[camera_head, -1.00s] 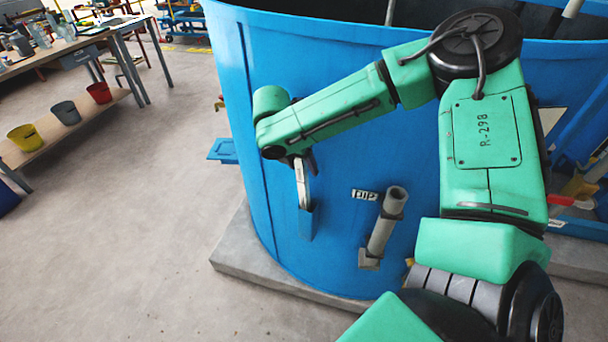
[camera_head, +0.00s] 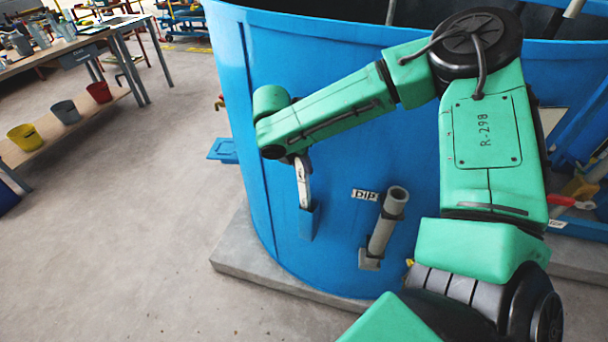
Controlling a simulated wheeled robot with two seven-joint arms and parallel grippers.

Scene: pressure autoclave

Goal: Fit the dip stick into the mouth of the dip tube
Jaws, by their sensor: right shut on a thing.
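The dip stick (camera_head: 304,190) shows as a pale upright strip. Its lower end is hidden inside a small blue holder (camera_head: 308,225) on the tank's side. My right gripper (camera_head: 301,164) is shut on the top of the dip stick, partly hidden beneath my green wrist. The dip tube (camera_head: 382,234) is a grey pipe to the right of the holder. It leans, with its round open mouth (camera_head: 397,193) facing up, beside a "DIP" label (camera_head: 365,195). The stick and the tube are apart. My left gripper is not in view.
The big blue tank (camera_head: 345,135) stands on a grey plinth (camera_head: 240,262). My right arm crosses in front of it. A bench with bottles (camera_head: 75,42) and coloured buckets (camera_head: 66,112) stands at the left. The floor between is clear.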

